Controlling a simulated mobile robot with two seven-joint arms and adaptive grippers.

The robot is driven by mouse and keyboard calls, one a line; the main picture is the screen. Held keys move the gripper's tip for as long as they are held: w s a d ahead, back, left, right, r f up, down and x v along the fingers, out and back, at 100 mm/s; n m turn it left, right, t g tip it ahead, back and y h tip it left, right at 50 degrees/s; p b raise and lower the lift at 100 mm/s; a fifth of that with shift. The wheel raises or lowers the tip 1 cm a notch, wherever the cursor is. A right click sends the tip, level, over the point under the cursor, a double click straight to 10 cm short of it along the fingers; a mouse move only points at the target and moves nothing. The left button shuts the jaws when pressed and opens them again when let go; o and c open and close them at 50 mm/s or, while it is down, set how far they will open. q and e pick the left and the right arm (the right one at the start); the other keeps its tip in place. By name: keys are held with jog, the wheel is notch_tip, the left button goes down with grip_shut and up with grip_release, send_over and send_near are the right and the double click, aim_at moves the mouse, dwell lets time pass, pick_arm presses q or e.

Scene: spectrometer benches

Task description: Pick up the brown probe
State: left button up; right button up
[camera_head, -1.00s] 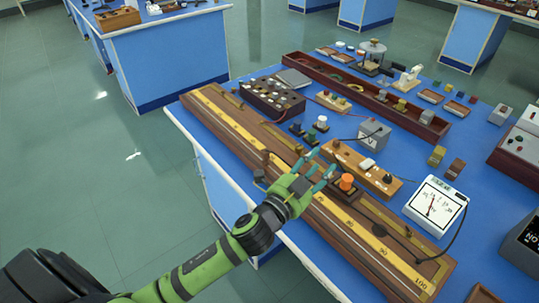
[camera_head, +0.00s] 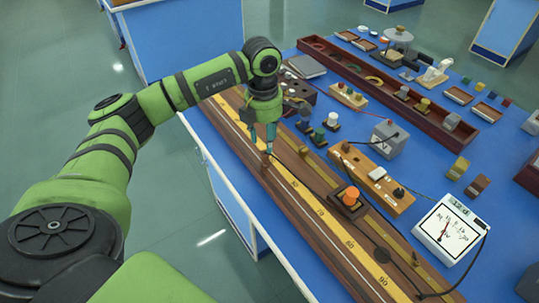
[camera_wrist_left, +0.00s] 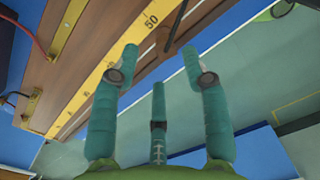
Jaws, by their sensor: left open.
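A small brown upright piece (camera_head: 265,159), which looks like the brown probe, stands on the long wooden board with the yellow scale (camera_head: 315,212). A dark wire seems to run from it to the right. My left gripper (camera_head: 262,139) points down just above it, fingers apart and nothing seen held. In the left wrist view, the teal fingers (camera_wrist_left: 160,62) are spread. A thin dark rod or wire (camera_wrist_left: 178,24) shows beyond and between the fingertips, near the scale's 50 mark; I cannot tell whether it is the probe. My right gripper is not in view.
Right of the board are a wooden strip with terminals (camera_head: 372,178), a grey box (camera_head: 389,139) and a white meter (camera_head: 448,230). An orange-knobbed block (camera_head: 349,198) stands close by. A long brown tray (camera_head: 400,98) lies at the back. The floor left of the bench is clear.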

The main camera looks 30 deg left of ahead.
aim_at(266, 153)
pick_arm(q)
jog(key=shift+s+a+f, duration=0.1)
jog(key=shift+a, duration=0.35)
jog(key=shift+s+f+p, duration=0.1)
jog(key=shift+f+p, duration=0.25)
jog(key=f+p, duration=0.1)
jog(key=f, duration=0.1)
jog(key=d+f+p, duration=0.1)
jog(key=f, duration=0.2)
jog(key=shift+d+f, duration=0.1)
jog(key=shift+f, duration=0.3)
grip_shut()
